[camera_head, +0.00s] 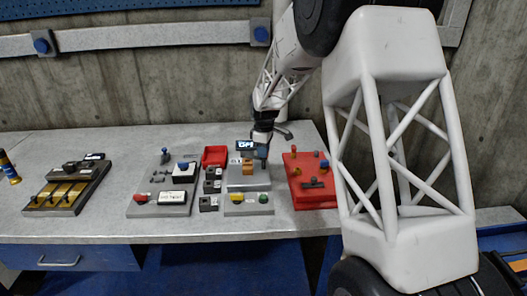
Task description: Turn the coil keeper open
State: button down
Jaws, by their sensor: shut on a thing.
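My gripper (262,163) reaches down from above to the grey panel (236,196) near the middle of the bench. It is shut on a small part at the panel's upper right, taken as the coil keeper. The jaws hide most of that part, so how far it is turned cannot be told. An orange block (248,167) stands on the same panel, just left of my gripper. A small lit display (244,145) shows behind the block.
Yellow (237,198) and green (264,198) buttons sit at the panel's front. A red board (312,194) with knobs lies close on the right. A red bin (215,156) and small dark blocks stand on the left.

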jog(key=m, duration=0.7)
jog(key=shift+r, duration=0.1)
jog(key=m, duration=0.7)
dwell(0.4)
jog(key=c, duration=1.1)
grip_release()
jog(key=shift+c, duration=0.2)
jog(key=shift+r, duration=3.85)
